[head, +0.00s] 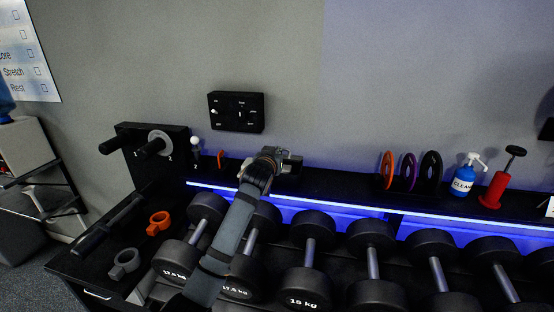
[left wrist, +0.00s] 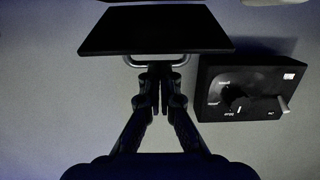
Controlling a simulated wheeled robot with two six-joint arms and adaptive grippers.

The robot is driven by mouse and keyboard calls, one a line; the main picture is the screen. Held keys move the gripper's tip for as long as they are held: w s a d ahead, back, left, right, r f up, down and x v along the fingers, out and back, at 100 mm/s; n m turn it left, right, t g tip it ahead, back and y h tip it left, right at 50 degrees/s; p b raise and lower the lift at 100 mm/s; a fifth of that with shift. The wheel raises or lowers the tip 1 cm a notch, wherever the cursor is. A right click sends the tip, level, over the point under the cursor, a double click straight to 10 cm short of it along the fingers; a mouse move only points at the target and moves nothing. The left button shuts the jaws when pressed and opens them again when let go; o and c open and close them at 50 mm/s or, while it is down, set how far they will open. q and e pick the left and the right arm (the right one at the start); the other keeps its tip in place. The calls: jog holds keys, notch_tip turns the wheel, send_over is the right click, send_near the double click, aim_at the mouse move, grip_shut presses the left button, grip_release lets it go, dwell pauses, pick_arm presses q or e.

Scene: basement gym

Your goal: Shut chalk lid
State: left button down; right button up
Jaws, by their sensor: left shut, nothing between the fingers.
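My left gripper (head: 275,157) reaches over the dumbbells to the back shelf, its fingers together and empty. In the left wrist view, the shut fingertips (left wrist: 160,72) are just below a pale metal handle (left wrist: 131,62) on a flat black panel, which looks like the chalk lid (left wrist: 155,30). I cannot tell whether the fingers touch the handle. In the head view, a dark box (head: 291,167) beside the gripper is mostly hidden, and its lid's angle is unclear. My right gripper is not in view.
A black wall panel (head: 237,112) hangs above the shelf. Coloured discs (head: 387,170), a blue cleaner bottle (head: 464,180) and a red hand pump (head: 495,190) stand to the right. Several dumbbells (head: 312,232) fill the rack in front. The left wrist view shows a knobbed box (left wrist: 255,85).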

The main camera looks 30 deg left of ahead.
pick_arm(q)
jog(key=f+t+b, duration=0.1)
jog(key=b, duration=0.1)
jog(key=s+f+t+b, duration=0.1)
jog(key=f+b, duration=0.1)
jog(key=s+f+t+b, duration=0.1)
jog(key=f+b, duration=0.1)
jog(key=b, duration=0.1)
jog(key=shift+d, duration=0.25)
jog(key=shift+s+f+b, duration=0.2)
jog(key=shift+f+b, duration=0.45)
jog(key=shift+b, duration=0.1)
jog(key=shift+f+y, duration=0.3)
jog(key=shift+y, duration=0.1)
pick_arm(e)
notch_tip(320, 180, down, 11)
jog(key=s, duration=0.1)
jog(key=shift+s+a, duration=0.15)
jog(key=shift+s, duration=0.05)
pick_arm(q)
jog(key=shift+f, duration=0.2)
